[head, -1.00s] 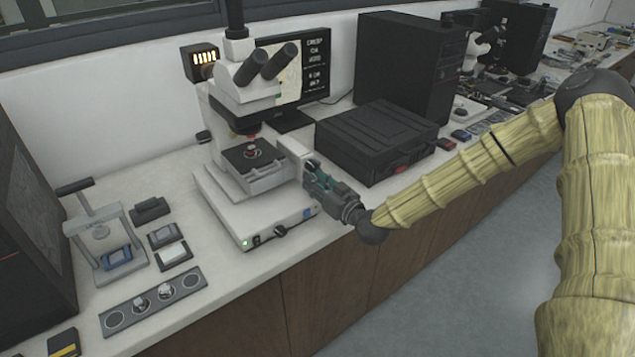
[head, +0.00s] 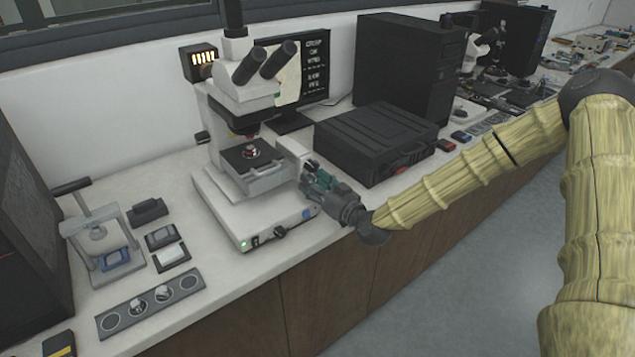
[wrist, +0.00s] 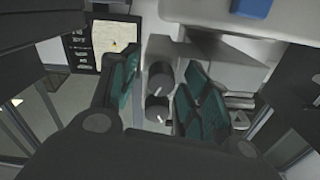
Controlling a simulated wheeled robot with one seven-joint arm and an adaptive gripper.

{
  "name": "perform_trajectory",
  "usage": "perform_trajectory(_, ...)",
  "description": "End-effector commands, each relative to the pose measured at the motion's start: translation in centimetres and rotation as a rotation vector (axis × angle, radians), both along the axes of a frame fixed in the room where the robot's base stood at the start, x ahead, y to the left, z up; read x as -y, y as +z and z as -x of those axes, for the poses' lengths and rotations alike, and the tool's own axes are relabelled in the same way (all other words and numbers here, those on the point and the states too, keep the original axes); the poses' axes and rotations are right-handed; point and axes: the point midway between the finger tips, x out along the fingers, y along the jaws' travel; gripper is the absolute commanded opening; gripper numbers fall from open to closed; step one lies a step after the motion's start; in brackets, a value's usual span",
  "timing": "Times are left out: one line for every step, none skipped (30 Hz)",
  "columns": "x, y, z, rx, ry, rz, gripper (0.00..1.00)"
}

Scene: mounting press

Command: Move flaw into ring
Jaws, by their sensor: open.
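The microscope (head: 247,95) stands on the bench with a dark stage plate (head: 240,158) and a small red-and-silver sample (head: 250,152) on it. Its monitor (head: 315,68) shows a pale picture beside white text. The picture (wrist: 115,42) also shows in the wrist view, with a faint dark mark; I cannot make out a ring. My gripper (head: 312,176) is at the right side of the stage, open. In the wrist view, two dark knobs, an upper knob (wrist: 161,76) and a lower knob (wrist: 157,109), lie between its teal fingers (wrist: 160,90). I cannot tell whether the fingers touch them.
A black case (head: 375,140) and a computer tower (head: 410,75) stand right of the microscope. A small hand press (head: 100,235) and a grey holder strip (head: 152,302) are at the left. The bench front edge runs below my gripper.

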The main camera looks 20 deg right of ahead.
Motion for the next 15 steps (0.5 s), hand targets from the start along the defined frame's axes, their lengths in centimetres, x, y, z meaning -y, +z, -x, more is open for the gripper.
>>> perform_trajectory(0.1,0.0,0.2,0.000,-0.001,0.000,0.47)
perform_trajectory(0.2,0.0,0.4,0.000,-0.001,0.000,0.47)
perform_trajectory(0.4,0.0,0.7,0.000,-0.002,0.000,0.47)
perform_trajectory(0.5,0.0,1.0,0.000,-0.002,-0.001,0.47)
perform_trajectory(0.6,0.1,1.4,0.000,-0.001,-0.001,0.47)
perform_trajectory(0.8,0.1,1.9,0.001,0.000,-0.001,0.47)
perform_trajectory(0.9,0.0,2.4,0.000,0.000,0.000,0.47)
perform_trajectory(1.1,0.0,2.9,0.000,0.001,-0.001,0.47)
perform_trajectory(1.4,0.0,3.6,0.000,0.000,-0.001,0.47)
perform_trajectory(1.7,0.0,4.1,-0.001,-0.001,-0.001,0.47)
perform_trajectory(1.9,0.0,4.6,0.000,0.000,-0.001,0.47)
perform_trajectory(2.2,0.1,5.4,0.000,-0.001,-0.002,0.47)
perform_trajectory(2.4,0.0,5.9,0.000,-0.002,-0.002,0.47)
perform_trajectory(2.7,0.0,6.4,-0.001,-0.002,-0.002,0.47)
perform_trajectory(2.9,0.0,7.0,0.000,-0.002,-0.002,0.47)
